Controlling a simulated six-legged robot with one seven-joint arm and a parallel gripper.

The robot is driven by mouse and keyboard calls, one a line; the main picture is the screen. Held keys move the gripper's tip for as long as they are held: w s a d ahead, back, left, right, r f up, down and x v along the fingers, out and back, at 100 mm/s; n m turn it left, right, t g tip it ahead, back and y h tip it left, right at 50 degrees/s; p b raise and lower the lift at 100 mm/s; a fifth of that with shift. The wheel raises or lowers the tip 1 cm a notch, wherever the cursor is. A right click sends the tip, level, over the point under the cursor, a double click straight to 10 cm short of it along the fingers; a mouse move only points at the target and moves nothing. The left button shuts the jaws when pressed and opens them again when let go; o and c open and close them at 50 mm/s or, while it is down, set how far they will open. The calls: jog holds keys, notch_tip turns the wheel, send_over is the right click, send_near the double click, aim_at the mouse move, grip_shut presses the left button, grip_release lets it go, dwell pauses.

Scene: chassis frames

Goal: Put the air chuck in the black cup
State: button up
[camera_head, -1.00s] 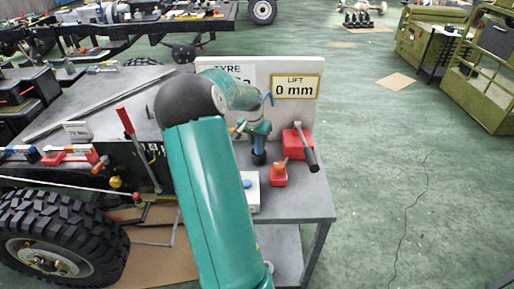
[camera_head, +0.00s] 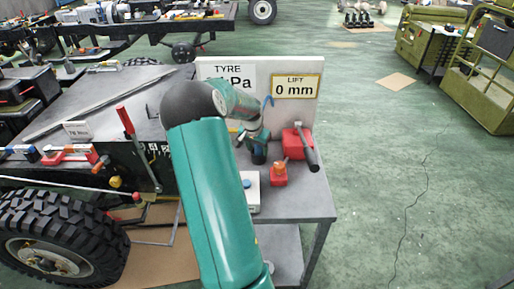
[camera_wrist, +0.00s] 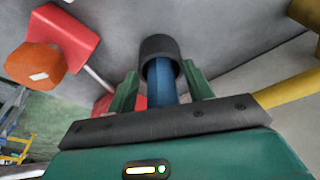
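In the wrist view, a blue cylindrical piece, which looks like the air chuck (camera_wrist: 161,82), stands between my two green fingers. Its far end sits inside the round mouth of the black cup (camera_wrist: 159,47). How deep it goes is hidden. My gripper (camera_wrist: 161,72) is open around the blue piece, with narrow gaps seen on both sides. In the head view, the black cup (camera_head: 259,154) stands on the grey bench top just below my gripper (camera_head: 256,143), which partly covers it. The chuck is hard to make out there.
A red block with an orange knob (camera_head: 279,174) and a red box with a dark lever (camera_head: 300,142) stand right of the cup. A pale box with a blue button (camera_head: 251,190) is in front. An upright sign panel (camera_head: 297,87) backs the bench (camera_head: 305,208).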

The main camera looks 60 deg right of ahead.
jog(key=v, duration=1.2)
jog(key=shift+r, duration=0.2)
jog(key=shift+w, duration=0.1)
jog(key=w+a+r+n+t+y, duration=0.1)
jog(key=w+a+r+n, duration=0.2)
jog(key=a, duration=0.7)
jog(key=w+a+r+n+t, duration=0.2)
jog(key=w+a+r+n, duration=0.15)
jog(key=a, duration=0.75)
jog(key=w+a+r+n+t+y, duration=0.1)
jog(key=w+a+r+n, duration=0.15)
jog(key=a, duration=0.75)
jog(key=s+a+r+n, duration=0.1)
jog(key=s+a+n, duration=0.3)
jog(key=a, duration=0.7)
jog(key=s+a+r+n+t, duration=0.1)
jog(key=s+a+n, duration=0.4)
jog(key=a, duration=0.6)
jog(key=shift+s+a+t+y, duration=0.3)
jog(key=shift+s+a+y, duration=0.1)
jog(key=shift+s, duration=0.2)
